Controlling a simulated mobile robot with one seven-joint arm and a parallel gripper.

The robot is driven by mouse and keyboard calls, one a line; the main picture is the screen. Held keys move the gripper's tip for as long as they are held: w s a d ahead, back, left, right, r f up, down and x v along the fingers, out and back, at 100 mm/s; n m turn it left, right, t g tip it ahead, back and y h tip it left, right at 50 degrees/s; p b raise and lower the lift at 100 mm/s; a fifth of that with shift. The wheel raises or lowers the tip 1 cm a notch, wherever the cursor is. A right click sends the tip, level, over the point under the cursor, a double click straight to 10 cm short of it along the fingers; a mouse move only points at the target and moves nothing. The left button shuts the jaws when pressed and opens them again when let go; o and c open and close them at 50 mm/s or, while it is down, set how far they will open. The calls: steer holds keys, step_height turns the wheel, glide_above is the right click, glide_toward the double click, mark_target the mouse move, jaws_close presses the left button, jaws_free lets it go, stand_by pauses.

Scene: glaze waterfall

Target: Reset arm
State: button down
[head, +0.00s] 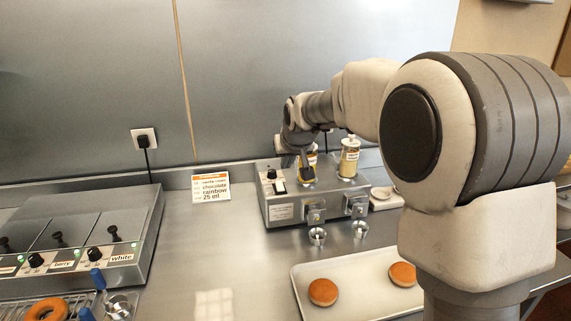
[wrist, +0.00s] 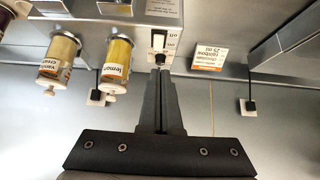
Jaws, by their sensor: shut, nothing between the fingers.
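My arm reaches from the right of the head view to the dispenser (head: 292,213) on the steel counter. My gripper (head: 307,176) is shut and empty, over the dispenser's top by the left jar, which it partly hides. The switch also shows in the head view (head: 279,187), below a small knob.
The jars are labelled lemon (wrist: 115,62) and, it seems, vanilla cream (wrist: 58,60). An order card (head: 211,187) stands left of the dispenser. A tray (head: 350,308) with two buns lies in front. A glaze unit (head: 140,240) stands left.

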steer(key=s+d+r, duration=0.4)
steer(key=s+d, duration=0.1)
steer(key=s, duration=0.5)
steer(key=s+d+f+m+g, duration=0.1)
steer(key=s+d+f, duration=0.1)
steer(key=s, duration=1.2)
steer(key=s+d+f+m+g+h, duration=0.1)
steer(key=s+d, duration=0.4)
steer(key=s, duration=0.9)
steer(key=shift+f+h, duration=0.3)
steer(key=shift+f, duration=0.35)
steer(key=shift+d, duration=0.1)
